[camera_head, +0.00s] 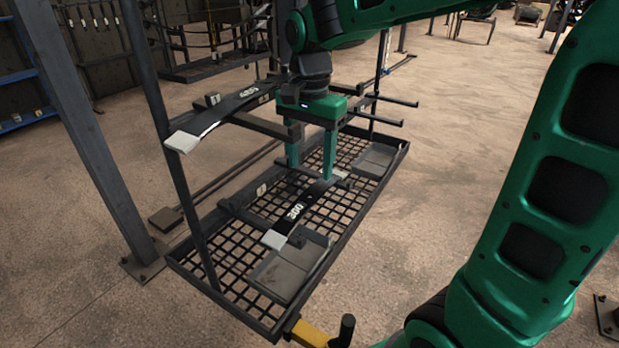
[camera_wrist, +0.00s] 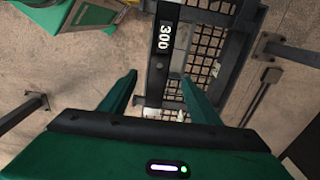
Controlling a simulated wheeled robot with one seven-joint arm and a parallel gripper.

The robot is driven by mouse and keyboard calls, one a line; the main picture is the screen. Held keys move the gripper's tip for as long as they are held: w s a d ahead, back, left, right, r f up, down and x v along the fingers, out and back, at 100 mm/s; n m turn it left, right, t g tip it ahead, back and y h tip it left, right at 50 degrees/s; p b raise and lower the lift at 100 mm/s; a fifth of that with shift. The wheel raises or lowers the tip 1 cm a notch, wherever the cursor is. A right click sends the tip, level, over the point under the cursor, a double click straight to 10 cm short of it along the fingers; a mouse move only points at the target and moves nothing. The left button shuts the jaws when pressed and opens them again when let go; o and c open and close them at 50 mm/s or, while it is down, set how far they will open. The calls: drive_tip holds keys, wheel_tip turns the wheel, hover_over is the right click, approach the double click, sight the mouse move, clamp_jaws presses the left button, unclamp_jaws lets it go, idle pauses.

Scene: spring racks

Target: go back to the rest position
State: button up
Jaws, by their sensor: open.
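My gripper (camera_head: 308,168) is open, with its two green fingers pointing down over the rack in the head view. The black spring marked 300 (camera_head: 308,199) lies on the lower supports, and its far part passes between or just below the fingers; contact cannot be told. In the wrist view the open gripper (camera_wrist: 156,95) has the 300 spring (camera_wrist: 166,60) between its fingers. Another black spring marked 480 (camera_head: 225,109) lies on the upper supports, left of my gripper in the head view.
The rack has a dark mesh base (camera_head: 195,262) with grey plates on it and thin uprights. Empty prongs (camera_head: 395,102) stick out at its right. A grey steel post (camera_head: 85,130) stands at the left. Open concrete floor (camera_head: 460,110) lies to the right.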

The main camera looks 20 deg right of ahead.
drive_tip(key=shift+w+d+f, duration=0.15)
drive_tip(key=shift+w+f, duration=0.1)
drive_tip(key=shift+w, duration=0.25)
drive_tip(key=shift+s+r, duration=0.15)
drive_tip(key=shift+s, duration=0.1)
drive_tip(key=shift+d, duration=0.1)
drive_tip(key=shift+s+d, duration=0.15)
drive_tip(key=shift+d, duration=0.2)
drive_tip(key=s+d+f+n, duration=0.2)
drive_tip(key=s+d+f, duration=0.1)
drive_tip(key=s+d, duration=0.5)
drive_tip(key=s+d+f+n, duration=0.2)
drive_tip(key=s+d, duration=0.6)
drive_tip(key=s, duration=0.6)
drive_tip(key=shift+s+d+f+n, duration=0.15)
drive_tip(key=shift+s+f+n, duration=0.15)
drive_tip(key=shift+f, duration=0.5)
